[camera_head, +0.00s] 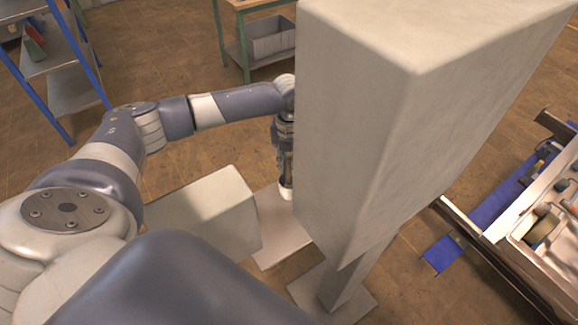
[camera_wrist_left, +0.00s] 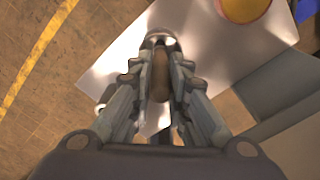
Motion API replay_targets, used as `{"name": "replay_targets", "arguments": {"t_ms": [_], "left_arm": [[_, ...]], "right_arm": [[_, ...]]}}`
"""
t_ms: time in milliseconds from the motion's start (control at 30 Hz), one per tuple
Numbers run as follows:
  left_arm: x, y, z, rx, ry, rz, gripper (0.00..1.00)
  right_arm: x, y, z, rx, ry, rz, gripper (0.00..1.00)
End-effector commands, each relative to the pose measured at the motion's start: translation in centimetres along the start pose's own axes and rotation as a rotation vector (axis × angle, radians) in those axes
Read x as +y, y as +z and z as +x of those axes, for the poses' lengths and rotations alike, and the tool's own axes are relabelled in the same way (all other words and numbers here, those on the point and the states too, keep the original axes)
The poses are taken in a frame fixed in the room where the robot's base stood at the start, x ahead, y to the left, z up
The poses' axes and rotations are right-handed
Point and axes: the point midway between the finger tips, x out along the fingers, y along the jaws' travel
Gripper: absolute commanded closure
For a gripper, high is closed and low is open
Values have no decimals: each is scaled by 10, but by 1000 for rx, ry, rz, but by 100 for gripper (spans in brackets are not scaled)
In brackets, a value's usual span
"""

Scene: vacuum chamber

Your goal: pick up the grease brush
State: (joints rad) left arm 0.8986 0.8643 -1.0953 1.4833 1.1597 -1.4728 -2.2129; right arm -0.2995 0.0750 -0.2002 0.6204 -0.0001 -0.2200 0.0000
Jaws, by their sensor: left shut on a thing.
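My left gripper (camera_head: 286,178) hangs pointing down beside a tall pale block, above a low pale plate, in the head view. In the left wrist view its two fingers (camera_wrist_left: 160,72) are closed around a brown handle-like piece, which I take to be the grease brush (camera_wrist_left: 160,80). A rounded metallic part shows at the far end of that piece. The brush's bristles cannot be made out. In the head view a small whitish piece shows at the fingertips, too small to identify. My right gripper is not in view.
The tall pale block (camera_head: 365,120) stands close right of my left gripper. A lower pale block (camera_head: 205,210) is to its left. A pale surface (camera_wrist_left: 112,65) lies below, with a round yellow thing (camera_wrist_left: 245,8) nearby. A blue-framed shelf (camera_head: 70,80) stands far left.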

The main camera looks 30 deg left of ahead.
Motion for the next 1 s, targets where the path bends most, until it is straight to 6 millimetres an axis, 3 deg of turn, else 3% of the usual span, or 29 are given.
{"name": "replay_targets", "arguments": {"t_ms": [233,500,700,1000], "left_arm": [[0,2,-14,-4,-2,0,100],[0,2,-67,-5,-3,0,100],[0,1,-94,-2,-2,-1,100],[0,0,-101,0,-1,-1,100]], "right_arm": [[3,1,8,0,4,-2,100],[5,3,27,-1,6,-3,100],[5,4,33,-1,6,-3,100],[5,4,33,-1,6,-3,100]]}}
